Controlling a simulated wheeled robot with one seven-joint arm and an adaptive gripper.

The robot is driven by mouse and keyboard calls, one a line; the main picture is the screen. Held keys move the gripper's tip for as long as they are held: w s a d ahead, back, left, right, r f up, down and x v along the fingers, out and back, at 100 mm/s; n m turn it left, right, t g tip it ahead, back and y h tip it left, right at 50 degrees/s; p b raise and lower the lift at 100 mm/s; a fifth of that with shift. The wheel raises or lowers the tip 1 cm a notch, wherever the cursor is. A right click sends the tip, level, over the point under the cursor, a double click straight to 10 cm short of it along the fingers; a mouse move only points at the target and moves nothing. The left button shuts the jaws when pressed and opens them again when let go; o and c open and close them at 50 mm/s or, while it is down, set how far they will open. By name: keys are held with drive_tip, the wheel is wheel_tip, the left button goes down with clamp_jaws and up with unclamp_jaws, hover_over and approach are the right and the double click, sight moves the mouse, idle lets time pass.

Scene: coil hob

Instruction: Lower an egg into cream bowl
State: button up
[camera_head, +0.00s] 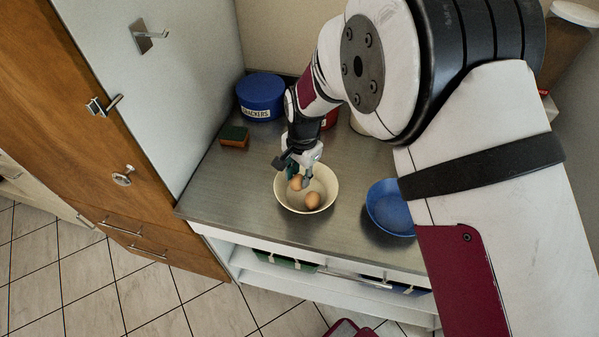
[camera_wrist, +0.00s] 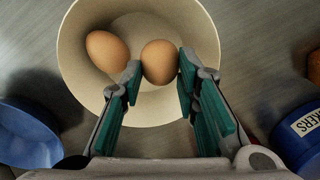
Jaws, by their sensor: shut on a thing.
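The cream bowl (camera_head: 279,201) stands on the metal counter, and it also shows in the wrist view (camera_wrist: 190,18). One brown egg (camera_head: 313,201) lies inside the bowl; in the wrist view this egg (camera_wrist: 106,50) is at the left, against the bowl's wall. My gripper (camera_wrist: 160,66) is shut on a second brown egg (camera_wrist: 160,60), with a fingertip on each side of it. In the head view my gripper (camera_head: 298,176) reaches down into the bowl's far left part, over the held egg (camera_head: 296,184). Whether the held egg touches the bowl's bottom I cannot tell.
A blue bowl (camera_head: 388,210) stands right of the cream bowl, partly behind my arm. A blue crackers tin (camera_head: 261,97) and a sponge (camera_head: 234,136) are at the back left. The counter (camera_head: 225,180) left of the bowl is clear.

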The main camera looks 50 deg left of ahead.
drive_tip(key=shift+f, duration=0.9)
idle(0.4)
drive_tip(key=o, duration=1.2)
drive_tip(key=r, duration=1.2)
drive_tip(key=shift+d, duration=0.4)
